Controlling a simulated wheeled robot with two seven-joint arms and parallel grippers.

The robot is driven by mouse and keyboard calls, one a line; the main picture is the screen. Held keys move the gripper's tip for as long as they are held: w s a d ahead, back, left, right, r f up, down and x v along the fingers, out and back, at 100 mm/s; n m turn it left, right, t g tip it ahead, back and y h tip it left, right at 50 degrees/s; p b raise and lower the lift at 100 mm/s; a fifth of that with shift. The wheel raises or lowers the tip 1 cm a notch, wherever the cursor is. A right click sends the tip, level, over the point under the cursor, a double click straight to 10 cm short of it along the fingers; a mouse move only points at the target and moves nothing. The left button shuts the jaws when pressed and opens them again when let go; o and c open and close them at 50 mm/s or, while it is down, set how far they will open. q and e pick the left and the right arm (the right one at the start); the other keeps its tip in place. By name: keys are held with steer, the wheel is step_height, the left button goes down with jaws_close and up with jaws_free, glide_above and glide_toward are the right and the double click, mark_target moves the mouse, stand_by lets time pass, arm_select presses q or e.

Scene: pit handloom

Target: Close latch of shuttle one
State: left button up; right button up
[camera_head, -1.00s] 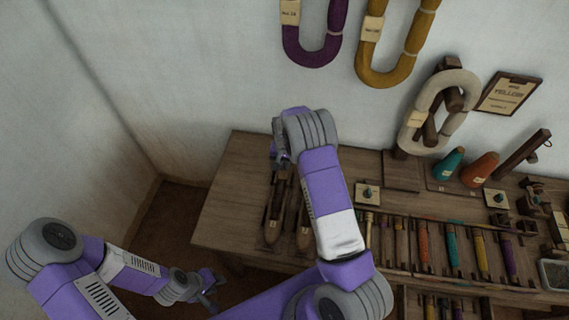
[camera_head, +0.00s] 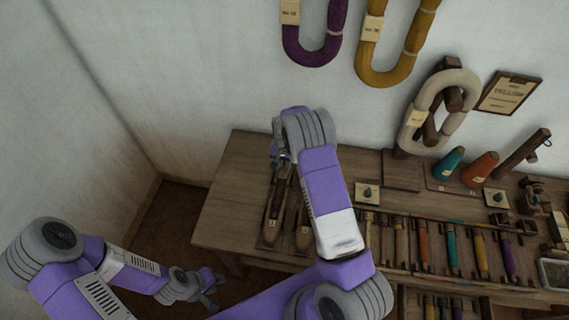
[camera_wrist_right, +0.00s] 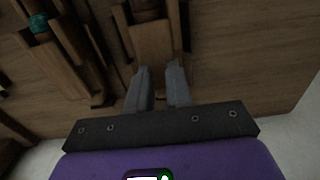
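Shuttle one (camera_head: 272,217), a long brown wooden shuttle with a pale label, lies at the left of the table. It also shows in the right wrist view (camera_wrist_right: 152,42), with a dark reddish piece inside at the top edge. My right gripper (camera_head: 280,160) is over its far end. In the wrist view the two grey fingers (camera_wrist_right: 161,88) stand apart, with wood visible between them. Contact and the latch cannot be made out. My arm hides part of the area. My left gripper (camera_head: 210,290) is open and empty, low beside the table's front left.
A second shuttle (camera_head: 303,230) lies close to the right of shuttle one.

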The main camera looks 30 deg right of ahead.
mark_target(284, 166)
step_height(284, 166, up, 8)
steer(key=shift+f+p, duration=0.2)
steer(key=shift+p, duration=0.75)
